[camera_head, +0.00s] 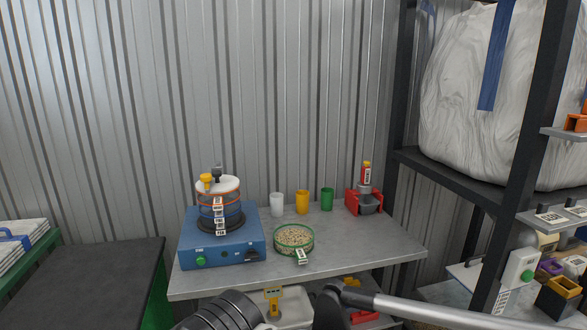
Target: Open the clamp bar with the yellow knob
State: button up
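A blue shaker machine (240,250) stands on the left part of the grey table. On it is a round stack of sieves (230,212) with orange rings, white labels and a pale lid (230,184). The yellow knob (206,179) is on top at the left front, and a dark knob (216,173) stands just behind it to the right. The clamp bar itself is too small to make out, so I cannot tell its position. Parts of my arm show along the bottom edge, in front of and below the table. My gripper's fingers are not in the picture.
A green-rimmed dish of pale grains (294,240) stands right of the machine. White (277,205), yellow (302,202) and green (327,199) cups stand behind it. A red holder (351,202) is at the back right. The grey tabletop (375,245) is clear at the front right.

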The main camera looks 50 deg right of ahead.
aim_at(205, 178)
jog(key=z, duration=0.9)
